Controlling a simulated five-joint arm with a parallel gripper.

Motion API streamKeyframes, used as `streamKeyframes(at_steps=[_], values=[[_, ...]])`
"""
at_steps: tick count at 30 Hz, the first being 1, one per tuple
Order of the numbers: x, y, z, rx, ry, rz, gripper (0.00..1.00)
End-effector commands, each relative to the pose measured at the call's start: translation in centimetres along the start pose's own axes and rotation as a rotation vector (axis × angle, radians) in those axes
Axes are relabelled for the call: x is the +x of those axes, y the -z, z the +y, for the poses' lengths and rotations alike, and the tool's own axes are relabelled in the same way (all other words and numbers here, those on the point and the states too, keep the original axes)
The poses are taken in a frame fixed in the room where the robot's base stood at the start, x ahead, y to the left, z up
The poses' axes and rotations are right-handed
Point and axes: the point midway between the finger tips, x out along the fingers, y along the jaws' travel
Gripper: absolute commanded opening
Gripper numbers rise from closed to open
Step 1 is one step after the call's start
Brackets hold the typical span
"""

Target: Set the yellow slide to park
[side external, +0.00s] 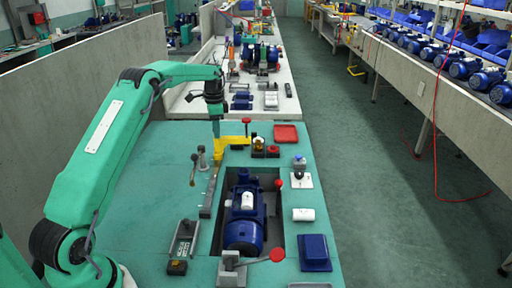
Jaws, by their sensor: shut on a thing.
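The yellow slide (233,141) is a bright yellow angled piece at the far end of the green bench, by the upper end of a narrow grey rail (208,197). My gripper (216,135) points straight down at the left part of the yellow slide and is shut on it. The fingertips are small here, and the exact grip is partly hidden. No park marking can be read in this view.
A blue pump (243,230) sits in a dark recess right of the rail. Red-knobbed levers (277,254) stand around it. A dark-knobbed lever (193,170) stands left of the rail. A red tray (286,133) and blue box (314,250) lie right. The bench's left is clear.

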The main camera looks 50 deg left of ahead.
Motion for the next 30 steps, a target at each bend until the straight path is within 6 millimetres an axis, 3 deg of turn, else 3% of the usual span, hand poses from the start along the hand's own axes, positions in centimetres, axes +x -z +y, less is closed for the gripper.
streamKeyframes(at_steps=[1,4,17,30], values=[[-0.2,0.1,-0.7,-0.005,0.022,0.014,0.28],[-0.2,0.1,-0.6,-0.005,0.021,0.014,0.48],[-0.5,0.1,-0.4,-0.002,0.016,0.01,0.48],[-5.4,0.1,-0.4,-0.003,0.018,0.012,0.48]])
